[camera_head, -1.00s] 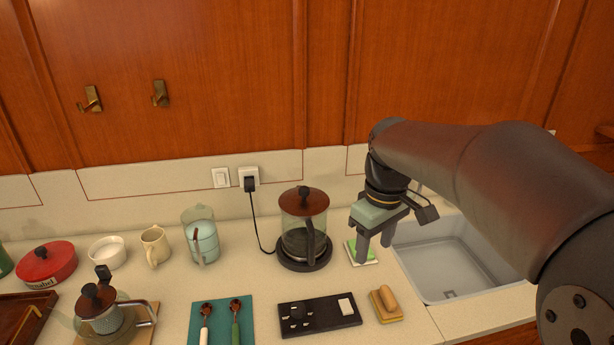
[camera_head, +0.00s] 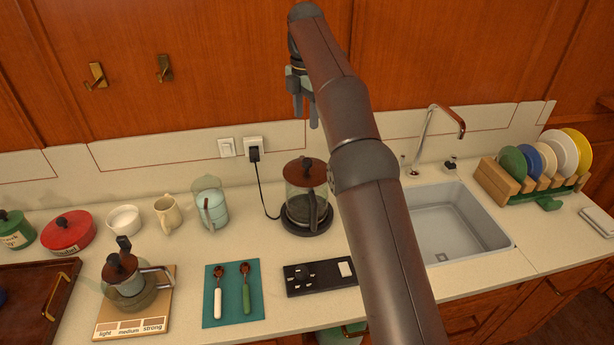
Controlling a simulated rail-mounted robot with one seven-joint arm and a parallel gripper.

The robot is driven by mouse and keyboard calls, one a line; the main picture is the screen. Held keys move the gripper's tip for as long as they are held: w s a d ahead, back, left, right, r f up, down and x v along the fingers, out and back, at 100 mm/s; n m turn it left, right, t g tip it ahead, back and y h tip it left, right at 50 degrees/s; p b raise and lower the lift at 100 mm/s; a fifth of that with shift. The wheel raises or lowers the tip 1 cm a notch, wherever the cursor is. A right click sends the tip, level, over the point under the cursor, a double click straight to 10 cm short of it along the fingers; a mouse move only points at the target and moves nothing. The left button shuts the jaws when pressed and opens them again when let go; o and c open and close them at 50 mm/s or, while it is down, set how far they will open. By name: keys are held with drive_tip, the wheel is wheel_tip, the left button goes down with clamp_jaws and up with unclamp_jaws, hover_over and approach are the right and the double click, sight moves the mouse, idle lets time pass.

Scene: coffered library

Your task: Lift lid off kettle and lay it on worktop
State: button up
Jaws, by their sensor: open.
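The kettle (camera_head: 297,206) is a glass jug with a dark handle on a round black base, corded to the wall socket. Its brown lid (camera_head: 305,172) with a dark knob sits on top. My gripper (camera_head: 306,115) is open and empty, pointing down, and shows above the kettle in the picture, against the wall panels. It is apart from the lid. The pale worktop (camera_head: 261,240) runs along the wall. My arm crosses the picture just right of the kettle and hides part of the worktop there.
A glass press (camera_head: 125,282), mug (camera_head: 168,212), glass jug (camera_head: 211,205) and spoons on a teal mat (camera_head: 222,318) stand left. A black panel (camera_head: 305,281) lies in front of the kettle. The sink (camera_head: 460,220) and plate rack (camera_head: 525,185) are right. Bare worktop lies between the mat and kettle.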

drive_tip(key=b, duration=0.2)
hover_over(307, 160)
wheel_tip(307, 160, down, 9)
drive_tip(key=shift+a+r, duration=0.1)
drive_tip(key=shift+r, duration=0.1)
drive_tip(key=shift+f, duration=3.05)
drive_tip(key=c, duration=1.1)
